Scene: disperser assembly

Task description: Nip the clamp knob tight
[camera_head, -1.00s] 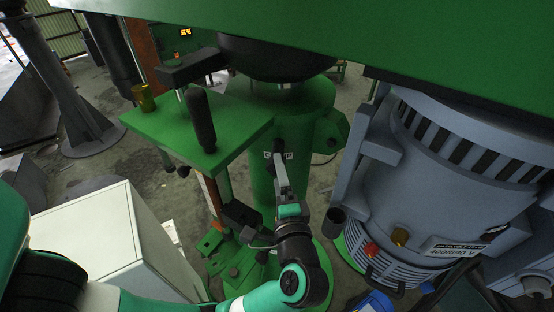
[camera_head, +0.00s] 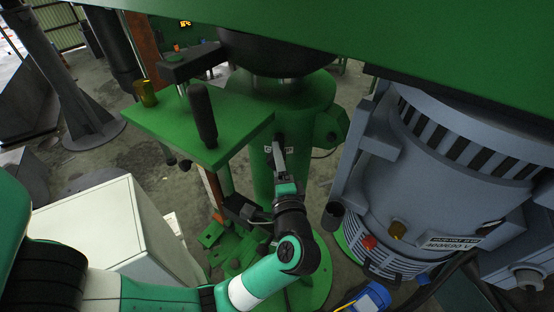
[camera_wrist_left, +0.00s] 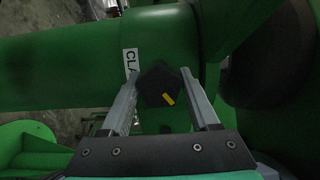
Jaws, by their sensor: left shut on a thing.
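The clamp knob (camera_head: 280,138) is a small dark knob on the green column (camera_head: 262,172). In the left wrist view the knob (camera_wrist_left: 158,90) is black, many-sided and marked with a yellow stripe. A white label (camera_wrist_left: 131,62) reading "CLA" sits beside it, partly hidden by a finger. My left gripper (camera_head: 279,149) reaches up to the knob from below. In the left wrist view, the fingertips of my left gripper (camera_wrist_left: 160,75) lie on both sides of the knob, shut on it. My right gripper is not in view.
A grey motor (camera_head: 440,165) stands close on the right. A green plate (camera_head: 190,130) with a black upright handle (camera_head: 203,115) juts out at the left. A white cabinet (camera_head: 100,225) stands at lower left, and a blue object (camera_head: 372,298) lies at the bottom.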

